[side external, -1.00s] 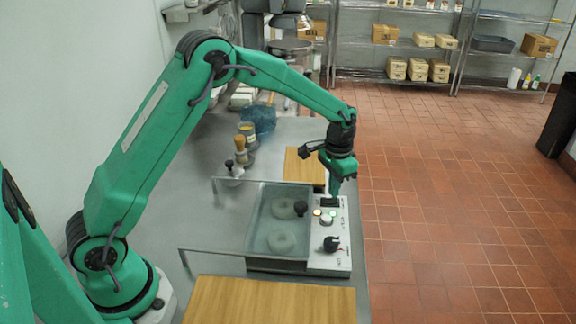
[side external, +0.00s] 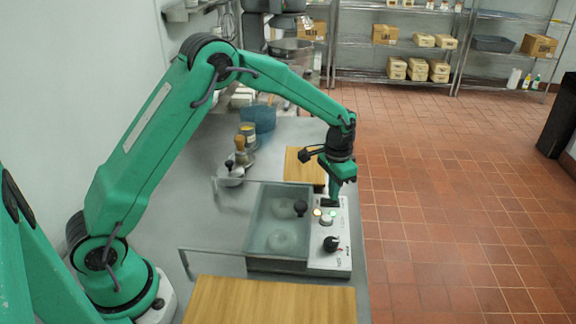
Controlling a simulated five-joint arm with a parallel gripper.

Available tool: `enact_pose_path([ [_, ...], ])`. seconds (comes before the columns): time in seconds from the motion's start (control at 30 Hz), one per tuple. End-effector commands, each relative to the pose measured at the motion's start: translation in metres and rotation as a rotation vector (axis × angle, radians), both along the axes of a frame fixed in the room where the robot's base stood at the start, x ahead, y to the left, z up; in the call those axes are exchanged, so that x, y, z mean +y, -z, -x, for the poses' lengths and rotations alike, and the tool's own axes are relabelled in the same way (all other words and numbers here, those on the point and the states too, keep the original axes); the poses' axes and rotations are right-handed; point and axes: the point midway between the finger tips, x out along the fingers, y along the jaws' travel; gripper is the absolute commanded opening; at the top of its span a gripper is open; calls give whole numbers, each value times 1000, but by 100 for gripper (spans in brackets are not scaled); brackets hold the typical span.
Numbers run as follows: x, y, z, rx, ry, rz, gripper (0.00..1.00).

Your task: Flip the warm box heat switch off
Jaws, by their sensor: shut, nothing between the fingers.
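The warm box (side external: 257,240) is a grey, clear-lidded box on the steel table, with pale rings dimly visible inside. Its white control panel (side external: 341,262) runs along the right side. The panel has an amber light (side external: 317,211), a green light (side external: 334,213), a pale round button (side external: 326,221) and a black knob (side external: 331,244). A small black switch (side external: 328,203) sits at the panel's far end. My gripper (side external: 333,197) is shut and empty, pointing down right at this switch. Its fingertips partly hide the switch, so I cannot tell its position or whether they touch.
A wooden board (side external: 270,300) lies in front of the box and another board (side external: 305,168) behind it. A thin metal rail (side external: 215,251) and a black ball knob (side external: 300,207) stand at the box. A blue container (side external: 259,117) and small jars stand farther back.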

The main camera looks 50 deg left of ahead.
Motion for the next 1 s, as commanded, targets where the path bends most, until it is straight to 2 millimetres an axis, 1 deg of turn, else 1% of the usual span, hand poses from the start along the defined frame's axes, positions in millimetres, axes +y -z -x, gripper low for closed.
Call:
enact_pose_path([
  [1.0, 0, 11, 0, 0, 0, 0, 0],
])
